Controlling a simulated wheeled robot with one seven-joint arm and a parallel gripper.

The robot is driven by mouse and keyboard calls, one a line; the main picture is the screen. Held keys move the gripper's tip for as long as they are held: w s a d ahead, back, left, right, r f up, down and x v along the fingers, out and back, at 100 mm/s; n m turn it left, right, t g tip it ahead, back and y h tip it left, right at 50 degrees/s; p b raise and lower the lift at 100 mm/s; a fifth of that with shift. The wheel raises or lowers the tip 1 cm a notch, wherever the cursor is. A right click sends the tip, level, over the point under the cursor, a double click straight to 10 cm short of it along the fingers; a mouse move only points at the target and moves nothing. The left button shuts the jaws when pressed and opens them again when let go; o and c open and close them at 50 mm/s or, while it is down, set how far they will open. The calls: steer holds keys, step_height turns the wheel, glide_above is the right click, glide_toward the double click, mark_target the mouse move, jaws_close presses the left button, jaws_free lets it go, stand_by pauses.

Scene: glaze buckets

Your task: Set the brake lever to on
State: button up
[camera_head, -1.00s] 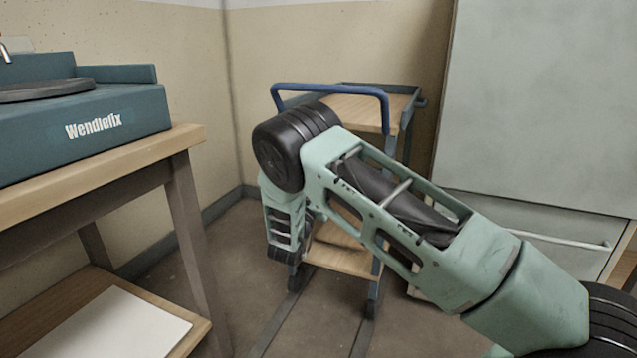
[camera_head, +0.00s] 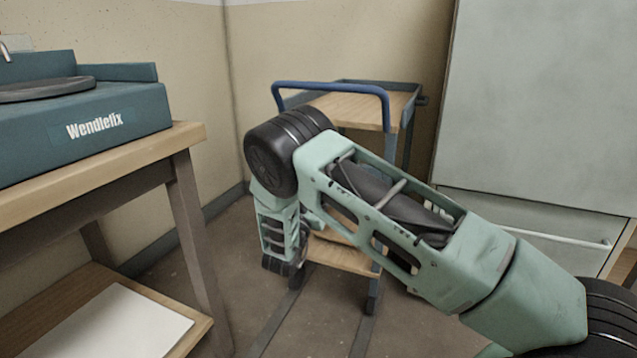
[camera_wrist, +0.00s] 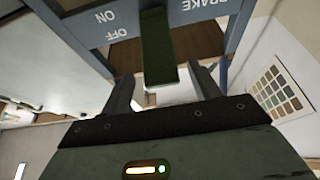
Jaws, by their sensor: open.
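In the wrist view a dark green brake lever (camera_wrist: 157,48) hangs in front of a blue-grey panel (camera_wrist: 92,25). The panel carries the words ON, OFF and BRAKE, which appear upside down; ON and OFF are left of the lever. My gripper (camera_wrist: 162,78) is open, one finger on each side of the lever's near end. I cannot tell whether a finger touches it. In the head view my arm hides the gripper and lever.
A trolley (camera_head: 345,262) with a blue handle (camera_head: 330,86) stands behind my arm. A wooden bench (camera_head: 190,133) with a Wendlefix machine (camera_head: 110,130) is at left. A pale cabinet (camera_head: 540,110) is at right. A colour chart (camera_wrist: 277,92) shows in the wrist view.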

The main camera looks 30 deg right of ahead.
steer(key=p+v, duration=0.2)
steer(key=v, duration=1.2)
steer(key=shift+a, duration=0.2)
